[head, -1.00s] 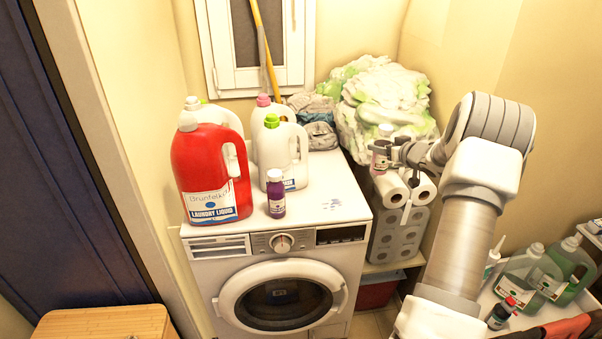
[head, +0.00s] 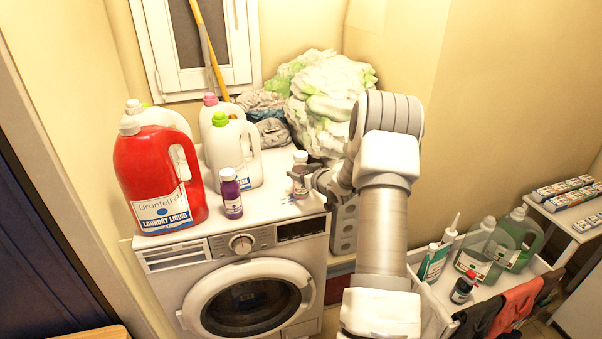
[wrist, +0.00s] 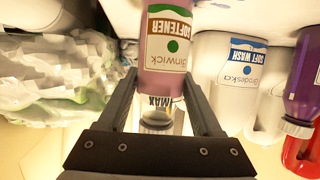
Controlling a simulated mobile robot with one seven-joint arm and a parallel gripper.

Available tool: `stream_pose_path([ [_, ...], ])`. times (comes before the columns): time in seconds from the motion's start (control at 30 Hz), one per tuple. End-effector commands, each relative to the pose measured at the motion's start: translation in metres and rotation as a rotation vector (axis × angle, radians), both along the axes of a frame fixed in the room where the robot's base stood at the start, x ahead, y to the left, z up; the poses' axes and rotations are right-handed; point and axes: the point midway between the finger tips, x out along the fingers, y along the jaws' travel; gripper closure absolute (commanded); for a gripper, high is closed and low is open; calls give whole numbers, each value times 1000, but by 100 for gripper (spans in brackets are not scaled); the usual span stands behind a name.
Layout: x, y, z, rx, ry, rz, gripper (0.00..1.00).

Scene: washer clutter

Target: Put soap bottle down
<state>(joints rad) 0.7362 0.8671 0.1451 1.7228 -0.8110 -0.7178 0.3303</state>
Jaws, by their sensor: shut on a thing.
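The soap bottle (head: 299,172) is small and pinkish with a white cap. It is upright at the right end of the washer top (head: 268,203). My gripper (head: 306,178) comes from the right and is shut on it. In the wrist view, which is upside down, the bottle (wrist: 164,55) with its softener label sits between my two dark fingers (wrist: 160,92). Its base is out of the wrist frame, and I cannot tell whether it touches the washer top.
A purple bottle (head: 231,194), a white jug with green cap (head: 234,157) and a red laundry jug (head: 158,180) stand left on the washer. A clothes pile (head: 325,95) lies behind. A cart (head: 432,305) with bottles is at right. Some washer top between the purple bottle and mine is bare.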

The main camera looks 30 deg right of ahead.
Motion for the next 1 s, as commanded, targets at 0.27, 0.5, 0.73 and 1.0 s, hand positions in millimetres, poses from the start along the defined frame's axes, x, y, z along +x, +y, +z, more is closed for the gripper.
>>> stream_pose_path([
  [0.27,1,0,0,-1,-4,0,100],
  [0.5,0,0,-2,0,-2,0,5],
  [0.73,0,0,-2,0,-2,0,4],
  [1.0,-10,0,6,0,-1,-1,4],
])
